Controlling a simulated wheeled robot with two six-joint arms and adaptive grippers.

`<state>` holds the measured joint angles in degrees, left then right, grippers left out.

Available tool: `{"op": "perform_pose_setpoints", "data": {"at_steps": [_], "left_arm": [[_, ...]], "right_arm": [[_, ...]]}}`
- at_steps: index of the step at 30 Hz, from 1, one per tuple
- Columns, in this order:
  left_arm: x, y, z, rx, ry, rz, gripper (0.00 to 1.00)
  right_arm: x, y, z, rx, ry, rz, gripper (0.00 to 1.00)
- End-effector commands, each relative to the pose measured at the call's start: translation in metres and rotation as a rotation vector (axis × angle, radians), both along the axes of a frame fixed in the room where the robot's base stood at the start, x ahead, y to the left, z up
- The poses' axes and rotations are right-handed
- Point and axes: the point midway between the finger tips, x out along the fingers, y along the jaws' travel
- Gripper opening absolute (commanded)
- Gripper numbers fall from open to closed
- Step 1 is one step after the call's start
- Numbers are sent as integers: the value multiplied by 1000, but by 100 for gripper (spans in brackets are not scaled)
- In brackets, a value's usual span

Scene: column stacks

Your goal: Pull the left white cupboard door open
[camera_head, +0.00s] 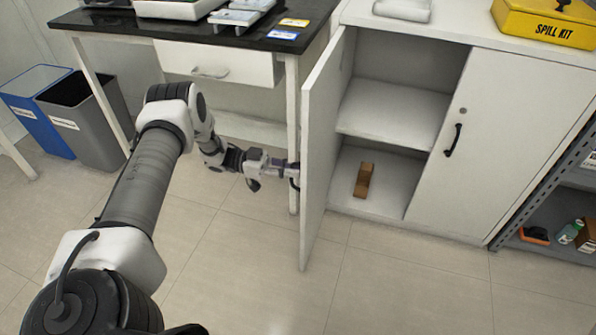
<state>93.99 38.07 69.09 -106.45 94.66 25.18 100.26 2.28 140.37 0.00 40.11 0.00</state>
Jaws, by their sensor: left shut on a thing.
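The left white cupboard door (315,165) stands swung open, roughly square to the cupboard front, with its edge toward me. My left gripper (292,175) reaches in from the left and is shut on the dark door handle (295,184) on the door's outer face. The fingers are small in view and partly merge with the handle. The white cupboard (482,130) shows its open left half with a shelf (395,112) and a brown wooden block (363,180) on the bottom. My right gripper is not in view.
The right cupboard door (490,150) is closed. A yellow spill kit case (548,22) stands on the cupboard top. A black-topped table (200,28) with a drawer (215,64) is left of the door. Blue (38,105) and grey (88,120) bins stand far left. Floor (400,285) in front is clear.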

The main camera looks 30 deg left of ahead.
Motion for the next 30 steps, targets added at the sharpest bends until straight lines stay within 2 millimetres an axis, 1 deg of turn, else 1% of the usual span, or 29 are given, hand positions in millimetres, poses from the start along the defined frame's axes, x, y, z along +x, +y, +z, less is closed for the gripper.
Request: {"op": "perform_pose_setpoints", "data": {"at_steps": [5,15,16,17,18,26,29,30], "left_arm": [[0,4,-1,0,4,1,0],[0,4,-1,0,4,1,0],[0,4,-1,0,4,1,18],[0,4,-1,0,3,1,28],[0,4,0,0,3,1,37],[0,4,0,-1,2,1,37],[-1,9,0,0,1,2,37],[-3,13,0,0,1,3,37]], "right_arm": [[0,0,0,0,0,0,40],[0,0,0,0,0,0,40],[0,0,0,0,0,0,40],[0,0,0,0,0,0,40],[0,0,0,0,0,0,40],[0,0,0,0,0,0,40],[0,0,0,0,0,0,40],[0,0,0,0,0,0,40]]}}
